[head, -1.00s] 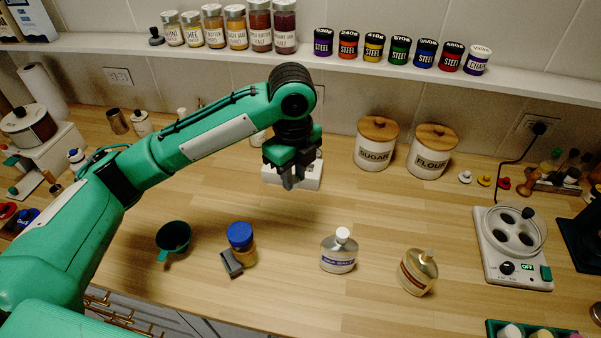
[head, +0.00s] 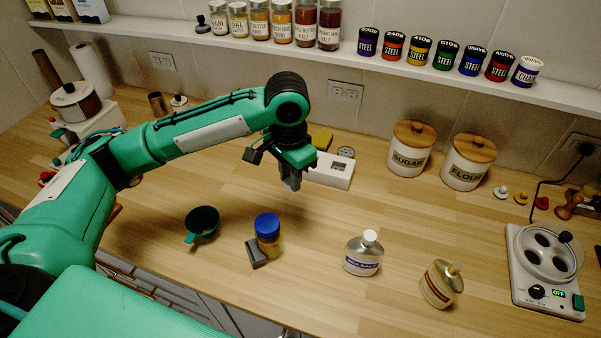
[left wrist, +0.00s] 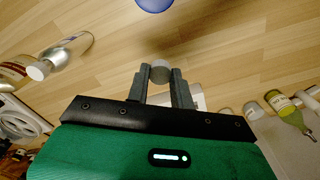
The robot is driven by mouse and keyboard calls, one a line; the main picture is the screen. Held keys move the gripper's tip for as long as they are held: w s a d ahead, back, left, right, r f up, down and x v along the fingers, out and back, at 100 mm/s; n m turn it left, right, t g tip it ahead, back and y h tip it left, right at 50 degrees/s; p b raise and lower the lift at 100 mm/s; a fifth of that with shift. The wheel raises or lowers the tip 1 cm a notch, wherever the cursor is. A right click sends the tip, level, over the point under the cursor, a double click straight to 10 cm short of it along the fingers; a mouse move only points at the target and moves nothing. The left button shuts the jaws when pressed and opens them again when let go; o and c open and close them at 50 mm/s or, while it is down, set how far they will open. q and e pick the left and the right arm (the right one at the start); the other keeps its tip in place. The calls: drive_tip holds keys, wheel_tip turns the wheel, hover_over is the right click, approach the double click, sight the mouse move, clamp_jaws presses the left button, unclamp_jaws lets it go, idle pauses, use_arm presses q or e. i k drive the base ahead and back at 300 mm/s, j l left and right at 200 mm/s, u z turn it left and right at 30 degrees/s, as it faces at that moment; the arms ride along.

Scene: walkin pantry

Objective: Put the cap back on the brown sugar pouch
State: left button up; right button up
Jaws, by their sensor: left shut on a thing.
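The brown sugar pouch seems to be the gold-brown pouch (head: 440,284) on the right of the counter; it stands tilted, with a small spout on top and no clear cap. A silver sea salt pouch (head: 363,256) with a white cap stands left of it. My left gripper (head: 291,184) is above the counter, left of and well apart from both pouches. In the left wrist view its fingers are shut on a small round grey cap (left wrist: 159,71). The silver pouch also shows in the left wrist view (left wrist: 68,53). My right gripper is not in view.
Sugar (head: 410,148) and flour (head: 468,162) canisters stand at the back. Counter between gripper and pouches is clear.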

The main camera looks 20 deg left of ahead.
sight(442, 283)
drive_tip(key=k+l, duration=0.2)
drive_tip(key=k, duration=0.25)
drive_tip(key=k+l, duration=0.2)
drive_tip(key=k, duration=0.2)
drive_tip(key=k+l, duration=0.2)
drive_tip(key=k, duration=0.25)
